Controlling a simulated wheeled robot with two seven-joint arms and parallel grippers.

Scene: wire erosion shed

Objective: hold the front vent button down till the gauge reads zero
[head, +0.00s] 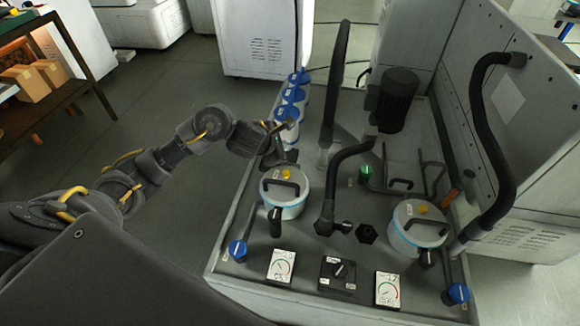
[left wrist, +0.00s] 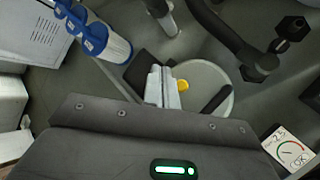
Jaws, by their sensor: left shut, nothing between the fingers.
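Two white canisters with blue bands stand on the grey machine top, the left one (head: 284,205) and the right one (head: 414,240). Each lid has a black handle and a yellow button; the left button (head: 287,175) also shows in the left wrist view (left wrist: 183,85), and the right button is separate (head: 421,210). The left gauge (head: 281,265) shows about 2.5 in the left wrist view (left wrist: 289,149). The right gauge (head: 387,289) is too small to read surely. My left gripper (head: 284,127) is shut and empty, above and behind the left canister, apart from its button.
Blue-topped clear filters (head: 290,98) line the machine's left edge. A thick black hose (head: 340,178) rises between the canisters. A black knob box (head: 338,274) sits between the gauges. Blue knobs (head: 238,250) stand at the front corners. Open floor lies left.

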